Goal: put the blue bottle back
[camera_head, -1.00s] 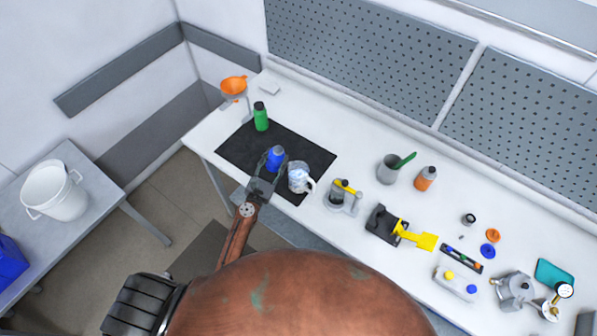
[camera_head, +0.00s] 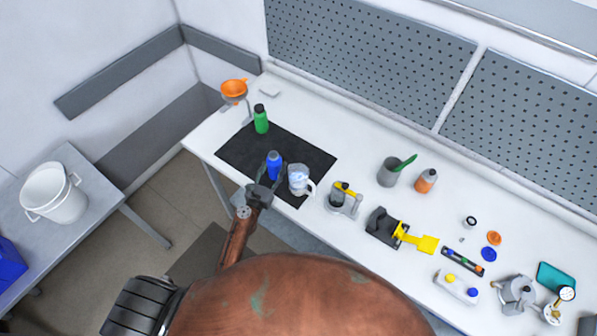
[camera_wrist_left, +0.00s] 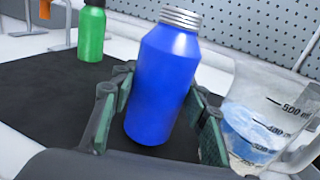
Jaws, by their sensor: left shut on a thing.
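The blue bottle (camera_head: 274,164) is upright at the front part of the black mat (camera_head: 232,150), with the clear beaker (camera_head: 299,178) just to its right. In the left wrist view the bottle (camera_wrist_left: 165,85) shows a bare silver threaded neck, with no cap on it. My left gripper (camera_head: 270,178) is shut on the bottle, one finger on each side of its body. I cannot tell whether the bottle's base touches the mat. A green bottle (camera_head: 261,120) with a black cap stands at the mat's back left. My right gripper is not in view.
Right of the beaker stand a grey device with a yellow lever (camera_head: 343,198), a grey cup (camera_head: 388,173) and an orange bottle (camera_head: 426,181). A blue disc (camera_head: 489,254) lies farther right.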

